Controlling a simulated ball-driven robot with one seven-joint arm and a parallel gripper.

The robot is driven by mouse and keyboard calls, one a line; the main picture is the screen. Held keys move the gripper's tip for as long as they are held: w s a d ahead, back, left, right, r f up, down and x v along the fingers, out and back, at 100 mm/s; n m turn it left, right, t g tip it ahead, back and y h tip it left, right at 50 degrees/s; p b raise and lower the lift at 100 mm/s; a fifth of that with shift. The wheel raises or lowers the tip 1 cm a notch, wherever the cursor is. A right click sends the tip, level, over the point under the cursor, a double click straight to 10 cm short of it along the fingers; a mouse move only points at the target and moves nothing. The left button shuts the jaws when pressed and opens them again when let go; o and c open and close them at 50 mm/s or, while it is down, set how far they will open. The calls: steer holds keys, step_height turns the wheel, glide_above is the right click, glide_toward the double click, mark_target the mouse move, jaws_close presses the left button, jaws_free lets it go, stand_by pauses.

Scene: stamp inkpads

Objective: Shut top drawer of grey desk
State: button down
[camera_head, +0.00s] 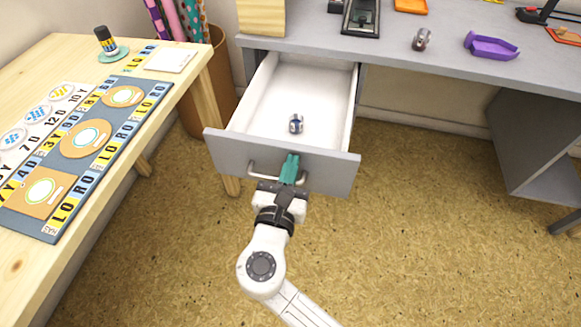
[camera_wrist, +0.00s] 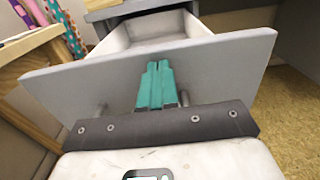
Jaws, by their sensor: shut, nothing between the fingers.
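The grey desk (camera_head: 400,38) stands at the back. Its top drawer (camera_head: 333,168) is pulled well out, with a white inside and a bar handle (camera_head: 255,174) on its grey front. A small silver and blue item (camera_head: 296,123) lies in the drawer. My gripper (camera_head: 290,160) is at the middle of the drawer front, its teal fingers shut together and empty. In the wrist view the fingers (camera_wrist: 157,68) point at the drawer front (camera_wrist: 215,65), between the handle's posts. I cannot tell whether they touch it.
A wooden table (camera_head: 50,60) with a patterned board stands close at the left. A bin with wrapping rolls (camera_head: 215,75) stands behind it. The desktop holds a purple tray (camera_head: 491,45) and a small silver item (camera_head: 421,39). The carpet right of the drawer is clear.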

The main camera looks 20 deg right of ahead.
steer(key=b+x, duration=0.6)
steer(key=x, duration=2.9)
steer(key=shift+r+b, duration=0.2)
steer(key=shift+b, duration=0.1)
steer(key=shift+s, duration=0.1)
